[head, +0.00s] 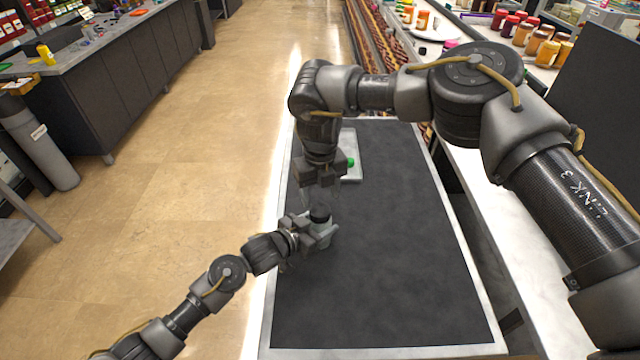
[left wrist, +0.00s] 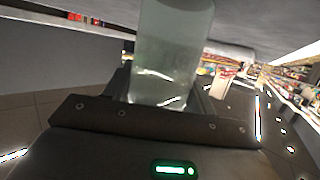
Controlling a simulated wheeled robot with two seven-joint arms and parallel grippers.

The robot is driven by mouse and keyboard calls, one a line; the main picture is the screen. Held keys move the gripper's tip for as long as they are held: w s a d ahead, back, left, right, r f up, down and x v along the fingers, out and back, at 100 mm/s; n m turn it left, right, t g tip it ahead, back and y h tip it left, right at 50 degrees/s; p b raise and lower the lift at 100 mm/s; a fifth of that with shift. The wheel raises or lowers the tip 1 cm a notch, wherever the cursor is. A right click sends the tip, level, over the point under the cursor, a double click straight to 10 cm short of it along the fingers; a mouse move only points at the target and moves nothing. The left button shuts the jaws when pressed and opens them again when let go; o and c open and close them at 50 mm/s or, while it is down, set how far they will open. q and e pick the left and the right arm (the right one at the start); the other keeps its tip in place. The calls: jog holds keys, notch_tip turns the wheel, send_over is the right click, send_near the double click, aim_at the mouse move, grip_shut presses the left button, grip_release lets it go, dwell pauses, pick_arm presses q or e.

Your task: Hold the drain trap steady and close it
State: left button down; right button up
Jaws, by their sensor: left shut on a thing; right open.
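The drain trap shows in the head view as a dark round cap (head: 320,213) on top of a body mostly hidden by my left gripper. In the left wrist view its body is a pale, translucent jar (left wrist: 172,50) standing between the fingers. My left gripper (head: 322,236) is shut on the jar's sides at the left part of the dark mat. My right gripper (head: 321,196) points down from above, open, with its fingers just over the cap. I cannot tell whether the fingers touch the cap or how the cap is seated.
The dark mat (head: 390,270) on the pale-edged table is clear to the right and front. A white tray (head: 352,140) with a small green round thing (head: 351,161) lies behind my right gripper. A counter with jars (head: 530,38) runs along the right.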

aim_at(320, 209)
jog(key=shift+f, duration=2.6)
jog(key=c, duration=0.8)
jog(key=m, duration=0.5)
jog(key=o, duration=1.1)
jog(key=shift+c, duration=0.2)
